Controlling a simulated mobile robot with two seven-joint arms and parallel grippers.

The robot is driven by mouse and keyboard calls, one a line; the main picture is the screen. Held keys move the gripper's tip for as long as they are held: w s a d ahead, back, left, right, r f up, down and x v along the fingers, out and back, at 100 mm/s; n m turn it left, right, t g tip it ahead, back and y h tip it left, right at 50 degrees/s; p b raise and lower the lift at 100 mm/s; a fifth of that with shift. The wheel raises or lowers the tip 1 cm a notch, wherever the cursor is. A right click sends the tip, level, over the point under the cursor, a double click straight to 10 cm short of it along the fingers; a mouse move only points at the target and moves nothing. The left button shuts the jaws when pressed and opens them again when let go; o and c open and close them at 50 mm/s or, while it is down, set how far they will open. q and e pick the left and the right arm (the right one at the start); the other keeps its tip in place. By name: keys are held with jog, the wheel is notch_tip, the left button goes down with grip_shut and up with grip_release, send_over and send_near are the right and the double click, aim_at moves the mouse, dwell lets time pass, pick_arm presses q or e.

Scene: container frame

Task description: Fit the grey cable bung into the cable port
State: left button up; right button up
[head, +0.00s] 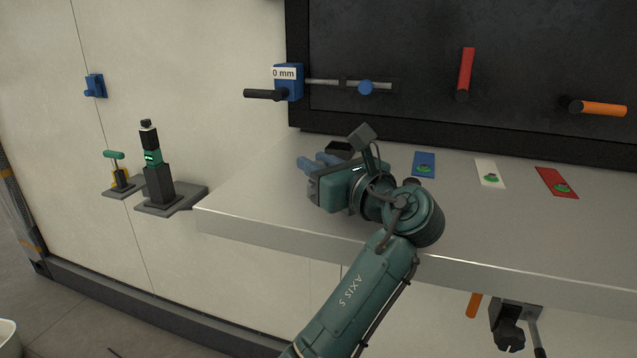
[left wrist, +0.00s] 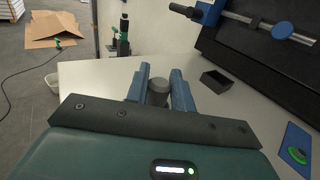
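My left gripper (head: 316,161) is over the left part of the grey shelf, with its blue fingers pointing left in the head view. In the left wrist view a grey round bung (left wrist: 158,92) fills the gap between the two blue fingers, and the gripper looks shut on it. The bung is hidden in the head view. A small black open box (left wrist: 216,79) sits on the shelf just beyond the fingers and to their right; it also shows in the head view (head: 339,147). I cannot make out the cable port for certain. My right gripper is not in view.
Blue (head: 424,164), white (head: 488,174) and red (head: 553,181) cards with green pieces lie on the shelf (head: 250,212). A slide with a blue block (head: 289,80) and red and orange handles are on the dark panel. Green-marked tools stand on brackets at left.

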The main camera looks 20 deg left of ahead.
pick_arm(q)
jog(key=c, duration=0.4)
